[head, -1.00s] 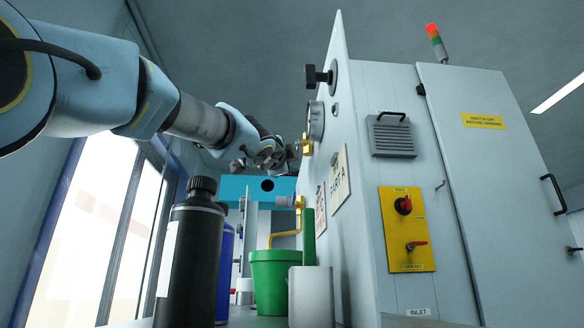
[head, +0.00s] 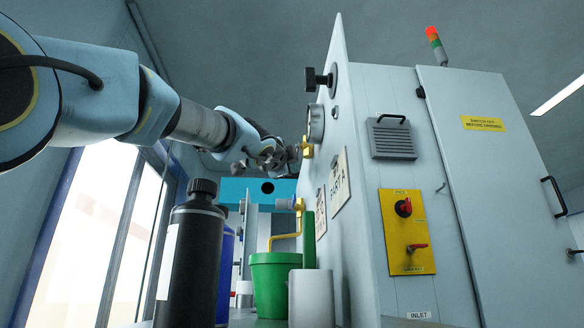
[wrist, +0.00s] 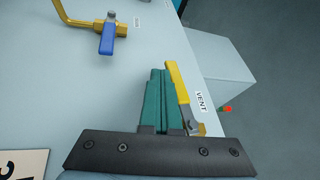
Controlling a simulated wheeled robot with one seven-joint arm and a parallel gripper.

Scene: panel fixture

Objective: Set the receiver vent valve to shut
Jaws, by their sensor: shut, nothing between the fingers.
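The vent valve has a yellow lever (wrist: 178,82) on a grey and brass body, beside a VENT label (wrist: 201,101) on the panel. In the wrist view the lever points up and slightly left. My gripper (wrist: 162,72) has its two green fingers together, with nothing between them. They lie just left of the lever, alongside it and very close; I cannot tell whether they touch it. In the head view the brass vent fitting (head: 307,148) stands out from the panel's side, and my gripper (head: 284,157) is by it. The lever is hard to make out there.
A second valve with a blue handle (wrist: 107,40) sits on a brass pipe farther along the panel. A gauge (head: 316,122) and a dark knob (head: 318,78) are above the vent fitting. A black bottle (head: 192,255) and green pot (head: 272,283) stand below my arm.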

